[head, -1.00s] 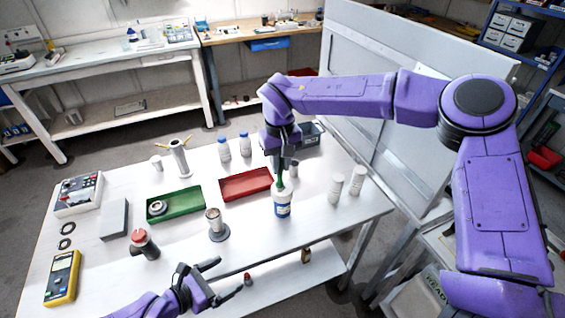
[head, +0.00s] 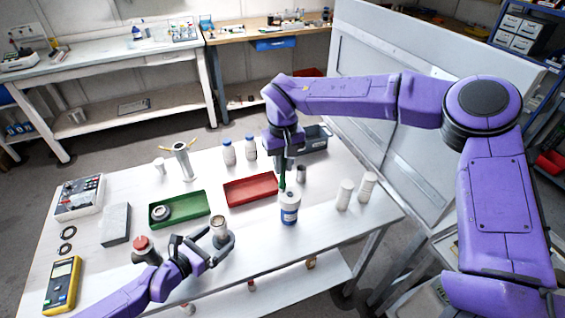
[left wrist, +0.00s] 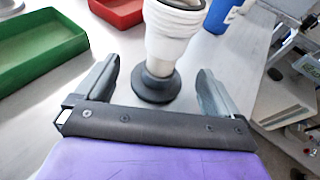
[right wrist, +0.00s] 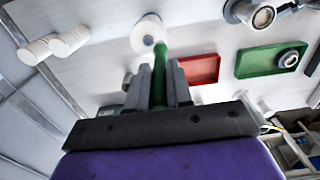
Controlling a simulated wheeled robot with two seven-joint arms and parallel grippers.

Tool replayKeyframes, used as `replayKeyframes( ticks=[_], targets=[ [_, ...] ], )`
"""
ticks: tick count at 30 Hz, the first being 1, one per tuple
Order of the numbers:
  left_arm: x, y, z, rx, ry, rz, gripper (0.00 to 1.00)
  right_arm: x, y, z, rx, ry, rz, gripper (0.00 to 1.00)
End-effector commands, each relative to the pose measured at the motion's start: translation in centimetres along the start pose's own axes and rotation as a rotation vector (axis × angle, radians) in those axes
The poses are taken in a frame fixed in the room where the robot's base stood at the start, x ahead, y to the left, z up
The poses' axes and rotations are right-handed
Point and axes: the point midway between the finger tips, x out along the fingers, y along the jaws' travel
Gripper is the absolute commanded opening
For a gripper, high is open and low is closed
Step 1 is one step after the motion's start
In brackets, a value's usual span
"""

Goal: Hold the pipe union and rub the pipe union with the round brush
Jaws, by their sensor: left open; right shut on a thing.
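The pipe union, a pale threaded fitting (head: 219,228), stands upright on a dark round base. In the left wrist view its white ribbed body (left wrist: 172,35) rises ahead of the fingers. My left gripper (head: 216,246) is open, with its fingers on either side of the fitting's lower part, not closed on it. My right gripper (right wrist: 160,85) is shut on the green handle of the round brush (right wrist: 159,72).
A green tray (head: 190,216) holds a ring-shaped part. A red tray (head: 250,190) lies behind the jar. A red-topped piece (head: 143,250) stands left of the fitting. Two white cylinders (head: 344,194) stand at right, and a yellow meter (head: 62,284) at front left.

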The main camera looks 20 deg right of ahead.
Motion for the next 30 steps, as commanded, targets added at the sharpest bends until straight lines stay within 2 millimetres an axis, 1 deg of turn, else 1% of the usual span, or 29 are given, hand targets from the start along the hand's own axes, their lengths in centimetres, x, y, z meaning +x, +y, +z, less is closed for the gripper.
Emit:
replayKeyframes(
  ticks=[1, 3, 6, 15, 16, 17, 18, 20, 21, 22, 30],
  targets=[
    [0.8, -0.1, -0.2, 0.0, -0.001, 0.0, 0.96, 0.5, 0.0, 0.0, -0.001, 0.0, 0.0, 0.0],
    [1.5, 0.0, -0.3, 0.001, -0.001, 0.0, 0.96, 0.8, -0.1, 0.0, -0.001, 0.0, 0.0, 0.0],
    [2.2, 0.0, -0.2, 0.0, 0.0, 0.001, 0.96, 1.0, -0.1, -0.1, -0.002, 0.0, 0.0, 0.0],
    [2.5, 0.0, -0.1, 0.0, 0.001, 0.002, 0.96, 1.0, -0.1, -0.1, -0.002, 0.0, 0.0, 0.0],
    [2.5, 0.0, -0.1, 0.0, 0.001, 0.002, 0.93, 1.0, -0.1, 0.0, -0.002, 0.0, 0.0, 0.0],
    [2.5, 0.0, -0.1, 0.0, 0.001, 0.002, 0.83, 1.0, -0.1, -0.1, -0.002, 0.0, 0.0, 0.0],
    [2.5, 0.0, -0.1, 0.0, 0.001, 0.002, 0.7, 1.0, -0.1, 0.0, -0.002, 0.0, 0.0, 0.0],
    [2.4, 0.0, -0.1, 0.0, 0.001, 0.002, 0.51, 1.0, -0.1, 0.0, -0.002, 0.0, 0.0, 0.0],
    [2.4, 0.0, -0.1, 0.0, 0.0, 0.002, 0.38, 1.0, -0.1, 0.0, -0.002, 0.0, 0.0, 0.0],
    [2.4, 0.0, -0.1, 0.0, 0.0, 0.002, 0.28, 1.0, -0.1, 0.0, -0.002, 0.0, 0.0, 0.0],
    [2.4, 0.0, -0.1, 0.0, 0.0, 0.002, 0.27, 1.0, -0.1, 0.0, -0.002, 0.0, 0.0, 0.0]
  ],
)
